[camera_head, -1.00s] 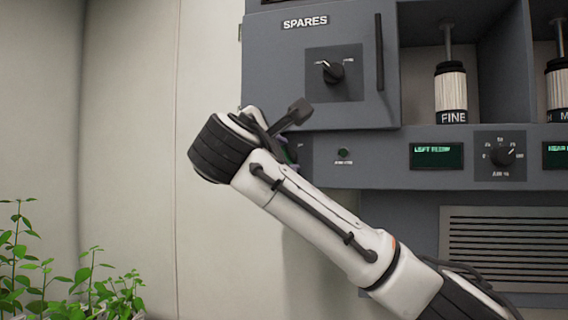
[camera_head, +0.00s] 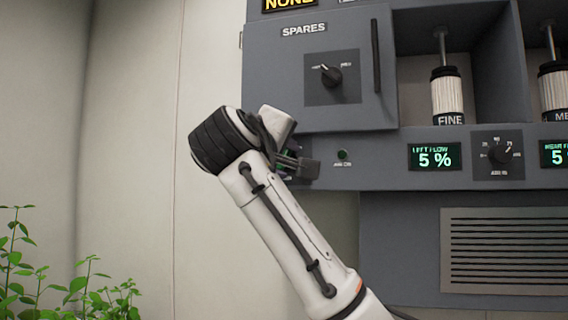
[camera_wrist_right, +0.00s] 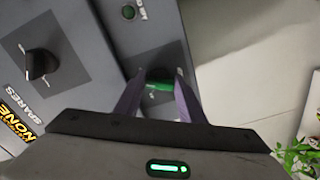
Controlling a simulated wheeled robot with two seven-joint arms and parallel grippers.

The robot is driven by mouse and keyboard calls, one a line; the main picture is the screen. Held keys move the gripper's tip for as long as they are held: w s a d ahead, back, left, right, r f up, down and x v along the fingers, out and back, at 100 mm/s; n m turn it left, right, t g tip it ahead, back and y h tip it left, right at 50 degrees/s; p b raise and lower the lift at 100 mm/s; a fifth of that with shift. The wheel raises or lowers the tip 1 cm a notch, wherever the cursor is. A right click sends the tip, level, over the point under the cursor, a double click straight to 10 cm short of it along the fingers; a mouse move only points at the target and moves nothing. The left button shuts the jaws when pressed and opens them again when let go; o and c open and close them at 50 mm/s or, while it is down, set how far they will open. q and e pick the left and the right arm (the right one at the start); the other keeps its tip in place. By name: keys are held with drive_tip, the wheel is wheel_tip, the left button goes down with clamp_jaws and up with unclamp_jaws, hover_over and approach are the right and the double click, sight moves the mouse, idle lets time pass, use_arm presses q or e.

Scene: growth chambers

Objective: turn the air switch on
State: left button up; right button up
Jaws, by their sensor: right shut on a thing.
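The air switch (camera_wrist_right: 158,86) shows in the right wrist view as a green piece on a dark plate. My right gripper (camera_wrist_right: 158,98) is shut on it, one purple-grey finger on each side. In the head view my right gripper (camera_head: 294,160) is at the left end of the grey control panel (camera_head: 380,172) and hides most of the switch. My left gripper is not in view.
Above is the SPARES door (camera_head: 370,105) with a black knob (camera_head: 331,75) and a bar handle. A dial (camera_head: 500,154) sits right of the display. Green plants (camera_head: 70,285) stand lower left. The pale wall at left is clear.

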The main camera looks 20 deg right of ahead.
drive_tip(key=shift+a+f+m, duration=0.1)
drive_tip(key=shift+f+m, duration=0.05)
drive_tip(key=shift+m, duration=0.7)
drive_tip(key=shift+f+m, duration=0.1)
drive_tip(key=shift+m, duration=0.75)
drive_tip(key=o, duration=1)
drive_tip(key=shift+r, duration=0.1)
drive_tip(key=shift+o, duration=0.2)
drive_tip(key=b+v, duration=0.2)
drive_tip(key=v, duration=0.8)
drive_tip(key=shift+b, duration=0.3)
drive_tip(key=shift+s+a, duration=0.15)
